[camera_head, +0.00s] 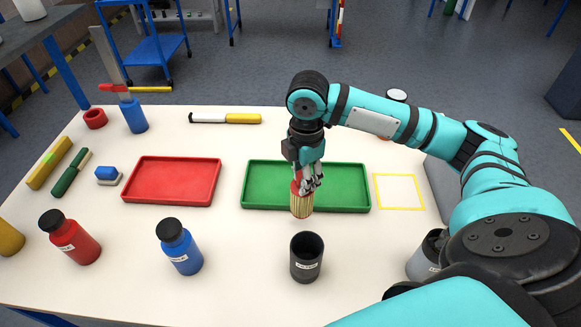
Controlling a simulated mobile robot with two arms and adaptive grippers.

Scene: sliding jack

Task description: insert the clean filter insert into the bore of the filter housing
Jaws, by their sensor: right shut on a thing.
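The filter insert (302,204) is a pleated tan cylinder with a red end. My right gripper (306,182) points down and is shut on its top, holding it upright above the front edge of the green tray (347,200). The filter housing (306,258) is a dark open cup with a white label, upright on the table. Its dark bore faces up. The insert appears behind the housing and apart from it. My left gripper is not in view.
A red tray (172,181) lies to the left, and a blue bottle (180,246) and a red bottle (70,237) stand at the front left. A grey container (425,259) stands to the right, partly hidden by my arm. A yellow outlined square (399,192) is empty.

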